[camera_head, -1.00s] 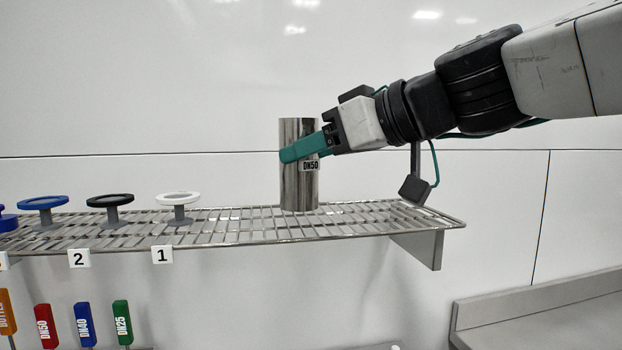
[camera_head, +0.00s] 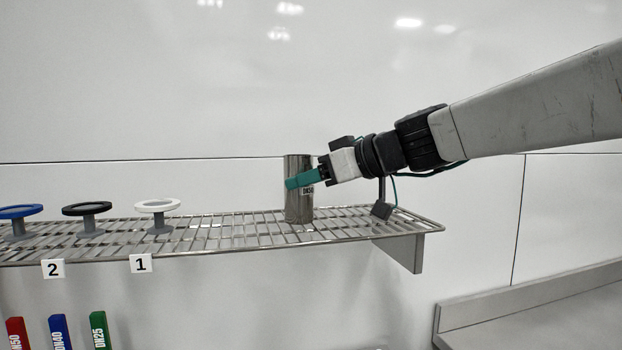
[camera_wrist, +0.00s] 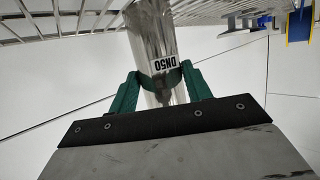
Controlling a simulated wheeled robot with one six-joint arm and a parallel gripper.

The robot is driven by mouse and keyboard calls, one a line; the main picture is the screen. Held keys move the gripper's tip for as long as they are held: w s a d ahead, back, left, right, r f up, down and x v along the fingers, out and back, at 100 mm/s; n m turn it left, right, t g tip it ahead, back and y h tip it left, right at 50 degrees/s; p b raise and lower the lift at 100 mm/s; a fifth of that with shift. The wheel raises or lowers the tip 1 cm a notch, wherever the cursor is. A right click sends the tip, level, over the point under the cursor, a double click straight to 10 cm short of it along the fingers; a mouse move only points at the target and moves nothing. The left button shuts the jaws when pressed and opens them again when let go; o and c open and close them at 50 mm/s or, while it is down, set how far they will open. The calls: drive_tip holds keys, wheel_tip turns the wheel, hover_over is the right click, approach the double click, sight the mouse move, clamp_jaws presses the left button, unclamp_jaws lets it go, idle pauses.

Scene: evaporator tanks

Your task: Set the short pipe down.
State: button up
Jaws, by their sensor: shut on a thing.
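The short pipe (camera_head: 298,205) is a shiny steel cylinder with a DN50 label. It stands upright at the right part of the wire shelf (camera_head: 240,238), its lower end at the level of the wires; I cannot tell if it touches them. My gripper (camera_head: 302,179) has its green fingers shut around the pipe's middle, coming in from the right. In the wrist view the pipe (camera_wrist: 150,45) sits between both green fingers (camera_wrist: 160,88), label upside down, with the shelf wires (camera_wrist: 55,22) at the top.
A white-rimmed stand (camera_head: 157,207), a black-rimmed one (camera_head: 87,210) and a blue-rimmed one (camera_head: 20,213) stand on the shelf's left. Number tags 1 (camera_head: 141,263) and 2 (camera_head: 53,268) hang at its front edge. The wires around the pipe are clear. A grey counter (camera_head: 540,310) lies at lower right.

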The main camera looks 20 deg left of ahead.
drive_tip(key=o, duration=1.2)
drive_tip(key=shift+f, duration=0.1)
drive_tip(key=shift+o, duration=0.2)
drive_tip(key=shift+d+r, duration=0.2)
drive_tip(key=v, duration=1.1)
drive_tip(key=shift+d, duration=0.35)
drive_tip(key=shift+s+r, duration=0.1)
drive_tip(key=shift+s, duration=0.05)
